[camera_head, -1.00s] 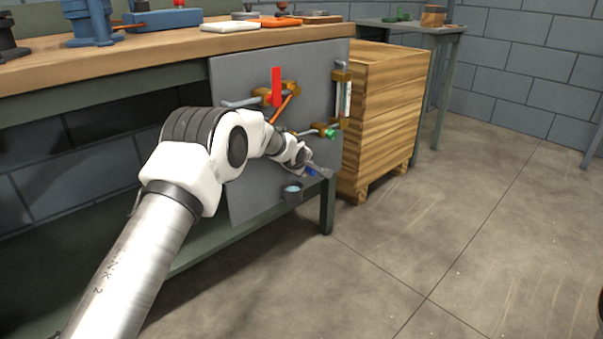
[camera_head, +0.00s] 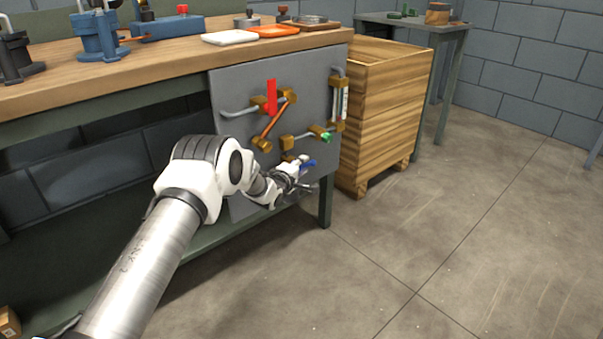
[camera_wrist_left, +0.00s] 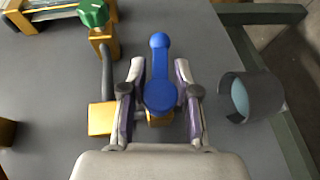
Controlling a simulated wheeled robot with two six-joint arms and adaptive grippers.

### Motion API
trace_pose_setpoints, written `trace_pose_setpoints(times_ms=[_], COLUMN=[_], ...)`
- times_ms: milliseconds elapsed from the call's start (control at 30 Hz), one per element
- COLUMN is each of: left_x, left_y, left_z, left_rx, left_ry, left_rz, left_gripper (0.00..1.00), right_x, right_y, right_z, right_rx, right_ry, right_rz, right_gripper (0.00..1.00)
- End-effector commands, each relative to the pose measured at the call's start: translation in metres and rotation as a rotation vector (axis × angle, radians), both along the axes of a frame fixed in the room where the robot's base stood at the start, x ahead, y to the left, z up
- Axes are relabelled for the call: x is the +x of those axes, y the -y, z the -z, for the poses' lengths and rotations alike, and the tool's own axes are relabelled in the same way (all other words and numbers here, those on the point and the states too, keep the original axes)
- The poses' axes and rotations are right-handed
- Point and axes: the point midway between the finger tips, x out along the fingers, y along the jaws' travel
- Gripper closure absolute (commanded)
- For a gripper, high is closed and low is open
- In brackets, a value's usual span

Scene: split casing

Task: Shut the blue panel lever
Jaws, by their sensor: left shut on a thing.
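The blue panel lever (camera_head: 309,164) is low on the grey panel (camera_head: 232,90), partly hidden by my left gripper (camera_head: 300,174). In the left wrist view, the blue lever (camera_wrist_left: 160,80) has a round hub and an arm ending in a ball. My left gripper (camera_wrist_left: 160,72) has one finger on each side of it and is shut on it, though small gaps seem to show beside the arm. A brass block shows below the hub. My right gripper is not in view.
Above are a red lever (camera_head: 272,97), an orange bar (camera_head: 273,121) and a green-handled valve (camera_head: 326,136). In the wrist view, a dark round cup (camera_wrist_left: 250,97) is right of the gripper and a green knob (camera_wrist_left: 93,13) upper left. A wooden crate (camera_head: 378,125) stands right of the panel.

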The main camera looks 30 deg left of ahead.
Motion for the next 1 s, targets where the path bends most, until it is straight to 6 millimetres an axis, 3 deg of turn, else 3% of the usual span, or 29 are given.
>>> trace_pose_setpoints(times_ms=[33,300,867,900,1000], left_x=[-0.001,-0.001,-0.002,-0.002,-0.002], left_y=[0.001,0.002,0.002,0.002,0.002], left_z=[0.007,0.004,0.004,0.004,0.003], left_rx=[-0.011,-0.059,-0.074,-0.074,-0.074], left_ry=[0.023,0.136,0.166,0.166,0.167], left_rz=[0.002,0.003,0.003,0.003,0.003], left_gripper=[1.0,1.0,1.0,0.62,0.58], right_x=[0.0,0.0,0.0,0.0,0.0], right_y=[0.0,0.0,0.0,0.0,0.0], right_z=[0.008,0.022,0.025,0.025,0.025], right_rx=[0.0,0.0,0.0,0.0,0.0], right_ry=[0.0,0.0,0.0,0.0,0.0], right_rz=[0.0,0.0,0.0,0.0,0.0], right_gripper=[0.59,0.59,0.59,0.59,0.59])
